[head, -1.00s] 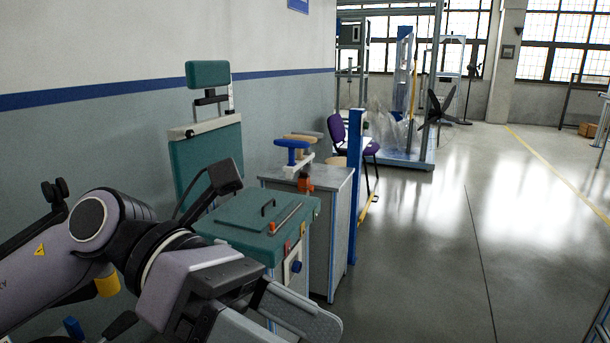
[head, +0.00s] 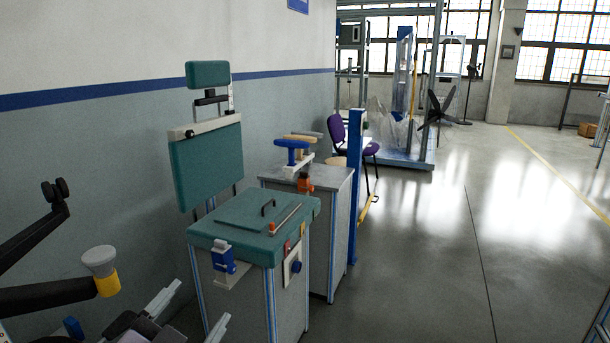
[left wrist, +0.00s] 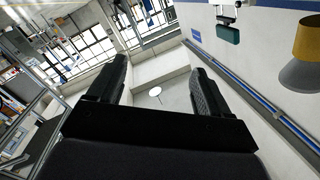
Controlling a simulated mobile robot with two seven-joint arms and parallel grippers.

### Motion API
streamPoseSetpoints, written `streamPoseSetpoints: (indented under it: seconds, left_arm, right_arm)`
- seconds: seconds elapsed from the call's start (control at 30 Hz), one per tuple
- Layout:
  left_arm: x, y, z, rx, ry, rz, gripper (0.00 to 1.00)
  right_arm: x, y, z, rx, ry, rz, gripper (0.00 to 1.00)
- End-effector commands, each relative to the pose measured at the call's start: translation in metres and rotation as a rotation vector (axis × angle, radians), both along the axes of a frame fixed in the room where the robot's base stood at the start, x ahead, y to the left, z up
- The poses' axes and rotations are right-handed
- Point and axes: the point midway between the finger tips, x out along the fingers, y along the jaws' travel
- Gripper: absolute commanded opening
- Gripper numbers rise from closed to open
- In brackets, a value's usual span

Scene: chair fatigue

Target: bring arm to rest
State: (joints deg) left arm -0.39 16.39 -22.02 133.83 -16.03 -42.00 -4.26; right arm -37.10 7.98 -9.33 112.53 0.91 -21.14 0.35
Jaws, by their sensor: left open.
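My left gripper (head: 190,314) is low at the left of the head view, with its two light grey fingertips spread apart and nothing between them. The rest of that arm is mostly cut off by the bottom edge. In the left wrist view, the gripper's two dark fingers (left wrist: 160,88) are also apart and empty. The gripper is in front of and to the left of a teal seat (head: 238,223) and appears not to touch it. My right gripper is not in view.
A teal backrest (head: 207,167) stands behind the seat. A yellow-and-grey knob (head: 103,272) on a black bar is left of my gripper; it also shows in the wrist view (left wrist: 308,42). A grey cabinet (head: 322,235) stands behind. Open floor (head: 430,260) lies right.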

Motion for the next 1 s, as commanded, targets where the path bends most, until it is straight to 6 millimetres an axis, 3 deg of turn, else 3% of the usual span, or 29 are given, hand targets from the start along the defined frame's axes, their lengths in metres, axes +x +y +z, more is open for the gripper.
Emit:
streamPoseSetpoints:
  seconds: [0.03,0.1,0.2,0.3,0.5,0.67,1.0]
  left_arm:
    - [-0.011,0.012,-0.033,-0.036,0.137,0.046,0.79]
    - [-0.030,0.027,-0.076,-0.079,0.326,0.112,0.79]
    - [-0.065,0.044,-0.127,-0.126,0.569,0.191,0.79]
    - [-0.102,0.056,-0.164,-0.159,0.765,0.254,0.79]
    - [-0.171,0.069,-0.210,-0.198,1.069,0.346,0.79]
    - [-0.225,0.075,-0.231,-0.219,1.279,0.408,0.79]
    - [-0.191,0.066,-0.245,-0.263,1.125,0.344,0.79]
  right_arm:
    - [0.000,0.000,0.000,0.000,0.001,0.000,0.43]
    - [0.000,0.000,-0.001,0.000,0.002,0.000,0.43]
    - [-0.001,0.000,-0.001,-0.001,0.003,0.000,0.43]
    - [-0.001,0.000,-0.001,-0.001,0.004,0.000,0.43]
    - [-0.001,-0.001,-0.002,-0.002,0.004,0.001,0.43]
    - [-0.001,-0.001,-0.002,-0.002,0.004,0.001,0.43]
    - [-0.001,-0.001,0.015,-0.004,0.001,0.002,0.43]
